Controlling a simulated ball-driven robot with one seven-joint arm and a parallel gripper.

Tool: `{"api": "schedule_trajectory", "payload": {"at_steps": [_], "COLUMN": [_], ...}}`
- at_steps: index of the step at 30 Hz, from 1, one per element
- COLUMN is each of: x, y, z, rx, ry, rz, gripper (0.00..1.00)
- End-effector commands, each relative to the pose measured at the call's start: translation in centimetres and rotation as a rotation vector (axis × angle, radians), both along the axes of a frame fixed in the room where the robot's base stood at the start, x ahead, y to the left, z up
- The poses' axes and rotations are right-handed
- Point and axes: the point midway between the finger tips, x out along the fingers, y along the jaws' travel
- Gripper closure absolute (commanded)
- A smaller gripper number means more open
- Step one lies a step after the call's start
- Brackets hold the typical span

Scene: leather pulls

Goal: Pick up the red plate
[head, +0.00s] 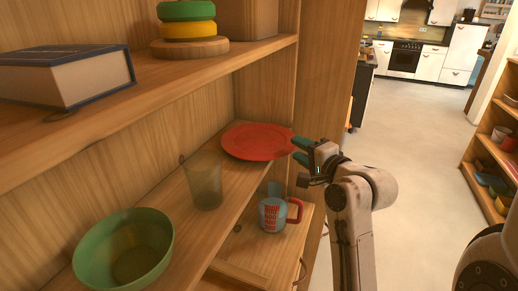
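The red plate (256,142) lies flat on the middle wooden shelf (160,218), near its far right end. My gripper (297,150) is just to the right of the plate, at its right rim. Its two teal fingers are apart, with a visible gap between them, and they point left toward the plate. I cannot tell whether a finger touches the rim.
A clear glass (204,182) and a green bowl (126,250) stand on the same shelf, nearer me. A patterned mug (273,214) with a red handle sits lower. Above, a shelf holds a book (66,76) and stacked rings (188,28). Open floor (420,150) lies right.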

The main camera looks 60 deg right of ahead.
Motion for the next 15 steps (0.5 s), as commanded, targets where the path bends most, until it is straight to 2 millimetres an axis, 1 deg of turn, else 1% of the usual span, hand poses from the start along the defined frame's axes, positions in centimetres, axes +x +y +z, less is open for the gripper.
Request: {"api": "schedule_trajectory", "payload": {"at_steps": [5, 11, 15], "x": [0.6, 2.5, 3.8], "y": [-0.7, -2.8, -3.6], "z": [0.0, -0.2, -0.5], "rx": [0.000, 0.000, -0.001], "ry": [-0.001, 0.002, 0.001], "rz": [-0.002, -0.002, 0.000], "gripper": [0.62, 0.62, 0.62]}}
